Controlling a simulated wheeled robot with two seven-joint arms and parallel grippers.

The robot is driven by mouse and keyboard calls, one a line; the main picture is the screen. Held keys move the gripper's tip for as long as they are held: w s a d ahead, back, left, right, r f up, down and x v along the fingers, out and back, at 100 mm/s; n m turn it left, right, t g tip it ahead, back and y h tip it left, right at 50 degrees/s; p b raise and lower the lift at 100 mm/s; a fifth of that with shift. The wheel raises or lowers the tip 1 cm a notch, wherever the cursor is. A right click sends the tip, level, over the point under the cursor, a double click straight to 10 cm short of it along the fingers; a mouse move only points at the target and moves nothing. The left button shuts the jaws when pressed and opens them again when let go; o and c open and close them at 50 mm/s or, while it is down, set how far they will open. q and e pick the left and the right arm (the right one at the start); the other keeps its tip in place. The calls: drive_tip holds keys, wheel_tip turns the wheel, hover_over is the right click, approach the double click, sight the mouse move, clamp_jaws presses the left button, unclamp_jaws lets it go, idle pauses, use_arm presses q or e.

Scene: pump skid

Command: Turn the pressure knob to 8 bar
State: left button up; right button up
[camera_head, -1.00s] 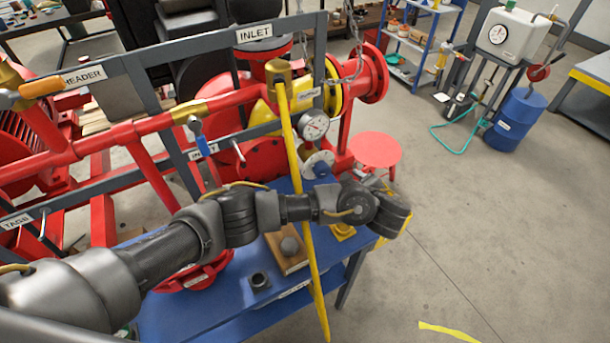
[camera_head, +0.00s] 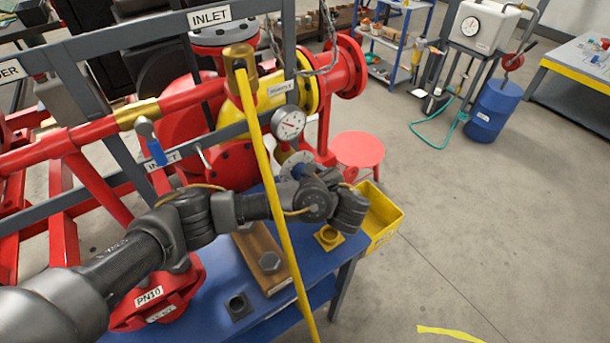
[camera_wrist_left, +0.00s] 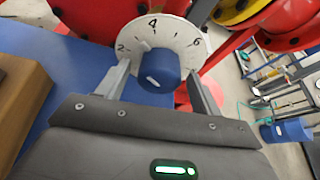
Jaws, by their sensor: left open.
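The pressure knob (camera_wrist_left: 160,72) is a blue round knob with a white mark on its face. It sits in front of a white dial (camera_wrist_left: 170,30) numbered 2, 4 and 6 in the left wrist view. I cannot read its exact setting. My left gripper (camera_wrist_left: 161,82) is open, with one finger on each side of the knob; I cannot tell whether either finger touches it. In the head view the left gripper (camera_head: 347,207) is by the dial (camera_head: 296,162), and its wrist partly hides the knob. My right gripper is not in view.
A yellow bar (camera_head: 265,170) crosses in front of the skid, close to my left arm. A round pressure gauge (camera_head: 288,123) is above the dial. A blue table (camera_head: 215,300) holds a wooden block (camera_head: 262,262). A yellow bin (camera_head: 382,217) is at its right. Open floor lies right.

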use_arm(q)
drive_tip(key=shift+w+a+f, duration=0.15)
drive_tip(key=shift+w+a, duration=0.15)
drive_tip(key=shift+w, duration=0.15)
drive_tip(key=shift+c, duration=0.9)
drive_tip(key=c, duration=0.8)
drive_tip(key=p, duration=0.1)
drive_tip(key=m+p, duration=0.1)
drive_tip(key=p, duration=0.1)
drive_tip(key=shift+r+g+y, duration=0.25)
drive_tip(key=shift+g+y, duration=0.15)
drive_tip(key=shift+d+f+m+g+y+p, duration=0.1)
drive_tip(key=shift+m+g+y+p, duration=0.35)
drive_tip(key=shift+m+p, duration=0.6)
drive_tip(key=shift+f+m+y+p, duration=0.15)
drive_tip(key=shift+m+y+p, duration=0.4)
drive_tip(key=shift+m, duration=0.1)
